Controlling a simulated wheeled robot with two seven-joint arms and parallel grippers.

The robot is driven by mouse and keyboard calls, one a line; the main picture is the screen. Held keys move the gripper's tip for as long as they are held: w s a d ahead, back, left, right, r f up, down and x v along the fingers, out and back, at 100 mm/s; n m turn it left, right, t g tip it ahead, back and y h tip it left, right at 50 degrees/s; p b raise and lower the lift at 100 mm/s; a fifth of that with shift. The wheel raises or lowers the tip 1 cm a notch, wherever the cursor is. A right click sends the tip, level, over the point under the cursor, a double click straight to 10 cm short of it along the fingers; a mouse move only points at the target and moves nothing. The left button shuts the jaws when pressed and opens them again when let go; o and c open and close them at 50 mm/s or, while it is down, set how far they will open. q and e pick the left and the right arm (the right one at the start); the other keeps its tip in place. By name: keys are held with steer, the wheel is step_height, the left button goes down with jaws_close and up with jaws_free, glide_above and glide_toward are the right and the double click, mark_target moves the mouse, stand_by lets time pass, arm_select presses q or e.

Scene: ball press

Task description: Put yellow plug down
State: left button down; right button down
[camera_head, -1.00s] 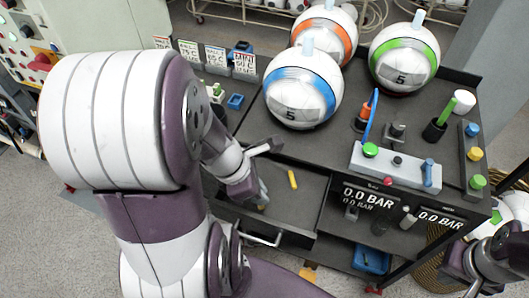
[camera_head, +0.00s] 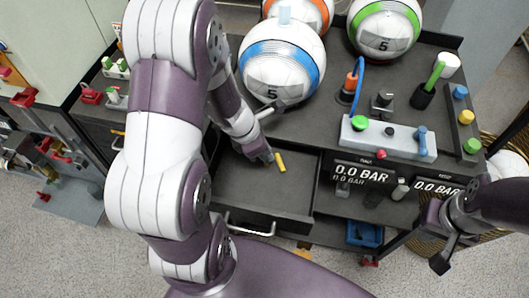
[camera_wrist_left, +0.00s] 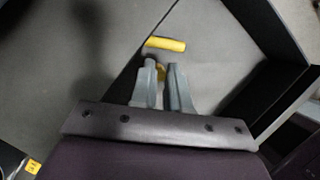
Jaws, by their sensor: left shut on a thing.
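My left gripper (camera_head: 267,156) reaches down into the open drawer (camera_head: 240,190).
Balls with blue (camera_head: 282,62), orange and green bands stand on the dark bench top behind the drawer. A grey control block (camera_head: 388,138) and pressure displays (camera_head: 365,174) are to the right. A strip holds blue, yellow (camera_head: 466,117) and green caps. The drawer floor is mostly clear.

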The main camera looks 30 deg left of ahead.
arm_select(q)
steer(key=shift+w, duration=0.1)
steer(key=shift+a+f, duration=0.15)
steer(key=shift+f, duration=0.15)
steer(key=c, duration=1.4)
jaws_free()
steer(key=shift+r, duration=0.15)
steer(key=shift+r, duration=0.1)
steer(key=p+v, duration=0.5)
steer(key=v, duration=0.7)
steer(key=s+d+m+y, duration=0.1)
steer(key=s+d+m, duration=0.1)
steer(key=m, duration=1.1)
steer(key=s+d+m+g+y, duration=0.1)
steer(key=d+m, duration=0.3)
steer(key=m, duration=1)
steer(key=shift+s+d+r+g+y, duration=0.25)
steer(key=shift+s+g+y, duration=0.1)
steer(key=shift+y, duration=0.25)
